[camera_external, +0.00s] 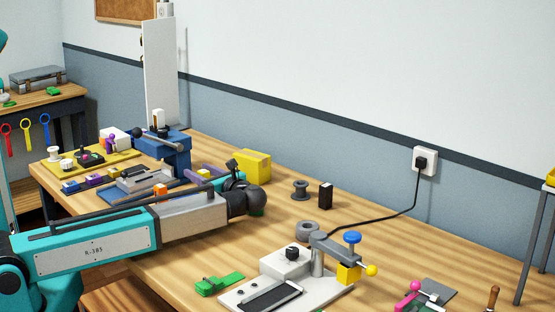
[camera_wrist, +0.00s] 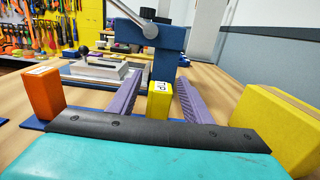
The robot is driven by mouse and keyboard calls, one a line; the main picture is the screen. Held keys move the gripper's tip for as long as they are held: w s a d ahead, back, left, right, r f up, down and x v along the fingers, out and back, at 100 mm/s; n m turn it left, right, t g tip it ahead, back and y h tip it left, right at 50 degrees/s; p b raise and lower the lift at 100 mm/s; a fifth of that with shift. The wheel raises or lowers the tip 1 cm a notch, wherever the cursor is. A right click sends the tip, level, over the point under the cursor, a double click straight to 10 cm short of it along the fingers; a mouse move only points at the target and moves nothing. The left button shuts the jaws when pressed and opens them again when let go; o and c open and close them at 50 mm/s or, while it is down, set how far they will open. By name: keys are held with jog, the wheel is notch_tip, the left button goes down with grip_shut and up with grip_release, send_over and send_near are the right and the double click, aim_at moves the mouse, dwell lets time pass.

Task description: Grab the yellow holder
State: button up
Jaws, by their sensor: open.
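The yellow holder (camera_wrist: 159,104) is a small upright block with a white label marked "TP" on its top. In the wrist view it stands between the two purple fingers of my gripper (camera_wrist: 158,84), which are open on either side of it. A gap shows on its left and a narrower one on its right. The lower part of the holder is hidden behind the dark edge of my gripper. In the external view a small yellow patch of the holder (camera_external: 203,173) shows near my gripper (camera_external: 205,171), partly hidden by my arm.
A blue press (camera_wrist: 155,40) with a lever stands just behind the holder. An orange block (camera_wrist: 43,92) is on the left and a large yellow box (camera_wrist: 275,118) on the right. A grey clamp stand (camera_external: 317,262) and a green part (camera_external: 219,283) lie nearer the front.

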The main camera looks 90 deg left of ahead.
aim_at(204, 171)
jog(key=shift+x, duration=1.15)
grip_shut()
jog(key=shift+r, duration=0.1)
jog(key=shift+r, duration=0.5)
jog(key=v, duration=0.2)
jog(key=r+v, duration=0.1)
jog(key=v, duration=0.1)
jog(key=shift+w, duration=0.1)
notch_tip(204, 171, up, 13)
jog(key=shift+p, duration=0.35)
jog(key=shift+f, duration=0.1)
